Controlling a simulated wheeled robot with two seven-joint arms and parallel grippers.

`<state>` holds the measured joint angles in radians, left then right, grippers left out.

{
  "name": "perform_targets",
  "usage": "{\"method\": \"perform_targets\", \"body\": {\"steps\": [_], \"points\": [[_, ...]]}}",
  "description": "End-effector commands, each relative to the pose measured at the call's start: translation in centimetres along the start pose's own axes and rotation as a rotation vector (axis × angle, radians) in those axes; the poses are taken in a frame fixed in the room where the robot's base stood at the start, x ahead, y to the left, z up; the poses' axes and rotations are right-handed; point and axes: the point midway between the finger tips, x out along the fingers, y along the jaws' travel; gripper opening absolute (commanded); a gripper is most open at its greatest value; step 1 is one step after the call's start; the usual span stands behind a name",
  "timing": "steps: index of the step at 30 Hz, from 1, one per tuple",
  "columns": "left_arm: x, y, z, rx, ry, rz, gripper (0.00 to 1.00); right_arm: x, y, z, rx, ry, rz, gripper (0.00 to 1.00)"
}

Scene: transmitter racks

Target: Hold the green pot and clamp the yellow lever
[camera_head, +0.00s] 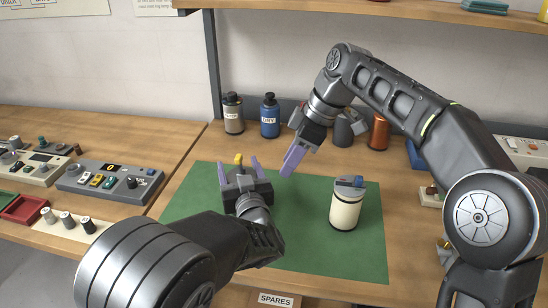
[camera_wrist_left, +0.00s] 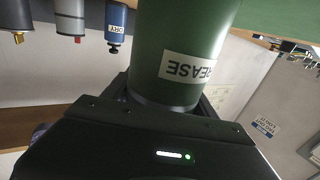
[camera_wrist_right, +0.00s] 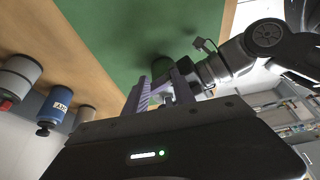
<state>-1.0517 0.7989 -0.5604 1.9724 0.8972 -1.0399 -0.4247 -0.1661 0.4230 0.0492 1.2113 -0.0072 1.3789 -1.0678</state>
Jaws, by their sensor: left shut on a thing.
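The green pot (camera_wrist_left: 190,45) fills the middle of the left wrist view, with an upside-down label that seems to read GREASE. My left gripper (camera_head: 240,172) is shut on it, its purple fingers on either side. In the head view the gripper hides most of the pot; the yellow lever (camera_head: 238,158) shows just beyond it. The right wrist view shows the pot (camera_wrist_right: 160,62) dark and partly hidden. My right gripper (camera_head: 288,170) is to the right of the pot, apart from it, pointing down and left. Its two fingers (camera_wrist_right: 160,90) look parted and empty.
A cream pot (camera_head: 345,212) with a blue lever stands on the green mat (camera_head: 310,255) at the right. A grey bottle (camera_head: 233,114), a blue bottle (camera_head: 270,116) and a copper one (camera_head: 379,132) stand behind. Control boxes (camera_head: 108,180) lie on the left bench.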

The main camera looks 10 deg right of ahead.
Motion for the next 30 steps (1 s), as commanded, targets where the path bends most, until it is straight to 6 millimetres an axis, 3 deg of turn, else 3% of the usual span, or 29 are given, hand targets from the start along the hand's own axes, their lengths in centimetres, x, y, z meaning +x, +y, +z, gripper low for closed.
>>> {"method": "perform_targets", "body": {"steps": [8, 11, 14, 17, 19, 22, 26, 30], "points": [[0.0, -0.1, 0.0, 0.000, 0.000, -0.001, 0.04, -0.1, 0.0, 0.2, 0.000, 0.000, -0.001, 0.31], [0.0, -0.1, 0.0, 0.000, 0.000, -0.001, 0.04, -0.1, 0.1, 0.3, 0.004, -0.001, 0.000, 0.24], [0.0, -0.1, 0.0, 0.000, 0.000, -0.001, 0.04, -0.4, 0.7, 1.5, 0.029, -0.001, 0.007, 0.15], [0.0, -0.1, 0.0, 0.000, 0.000, -0.001, 0.04, -1.2, 1.8, 4.4, 0.092, 0.000, 0.018, 0.07], [0.0, -0.1, 0.0, 0.000, 0.000, -0.001, 0.04, -1.4, 1.7, 6.6, 0.179, 0.042, -0.007, 0.01], [0.0, -0.1, 0.0, 0.000, 0.000, -0.001, 0.04, -1.8, 0.9, 8.3, 0.401, 0.166, -0.077, 0.00], [0.0, 0.0, 0.0, 0.000, 0.000, 0.000, 0.04, -2.7, -0.1, 8.3, 0.768, 0.357, -0.208, 0.00], [0.0, 0.0, 0.0, 0.000, 0.000, 0.000, 0.04, -4.2, -0.4, 6.5, 1.143, 0.538, -0.396, 0.00]]}}
